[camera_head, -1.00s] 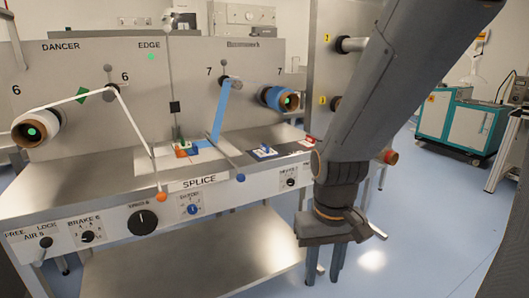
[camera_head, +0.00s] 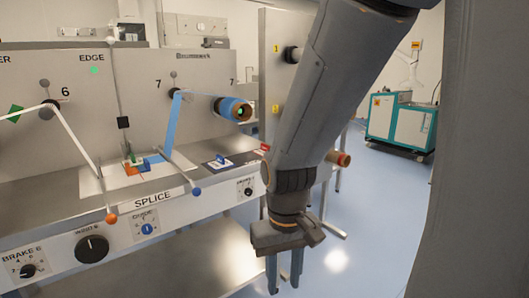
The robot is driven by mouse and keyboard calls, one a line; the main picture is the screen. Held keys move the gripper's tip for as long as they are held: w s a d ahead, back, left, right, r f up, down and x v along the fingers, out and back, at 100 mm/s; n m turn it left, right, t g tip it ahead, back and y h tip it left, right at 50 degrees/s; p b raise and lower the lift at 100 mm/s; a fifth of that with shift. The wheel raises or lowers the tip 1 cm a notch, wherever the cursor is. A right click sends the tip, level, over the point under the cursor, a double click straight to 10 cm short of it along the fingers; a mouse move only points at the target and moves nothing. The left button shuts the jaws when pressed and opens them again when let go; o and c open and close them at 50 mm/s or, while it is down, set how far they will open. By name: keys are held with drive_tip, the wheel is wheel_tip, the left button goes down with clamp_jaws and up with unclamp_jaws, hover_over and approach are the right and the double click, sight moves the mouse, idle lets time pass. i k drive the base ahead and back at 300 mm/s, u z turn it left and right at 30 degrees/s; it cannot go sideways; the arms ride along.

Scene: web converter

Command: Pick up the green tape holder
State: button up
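A small green piece (camera_head: 133,159), which looks like the green tape holder, stands on the white splice plate (camera_head: 121,178) on the machine's table. It is between an orange piece (camera_head: 131,169) and a blue piece (camera_head: 154,160), and its exact shape is too small to tell. My gripper (camera_head: 284,277) hangs pointing down in front of the table, to the right of and lower in the picture than the green piece. Its two fingers are apart with nothing seen between them.
A blue web runs down from the roll (camera_head: 233,110) to the table. Arms with orange (camera_head: 111,219) and blue (camera_head: 196,191) knobs stick out at the front edge. A dark pad (camera_head: 217,164) lies right of the plate. Clear floor lies right; a teal cabinet (camera_head: 402,121) stands behind.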

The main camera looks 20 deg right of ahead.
sight(133, 161)
drive_tip(key=u, duration=2.1)
drive_tip(key=i, duration=1.45)
drive_tip(key=z, duration=2.3)
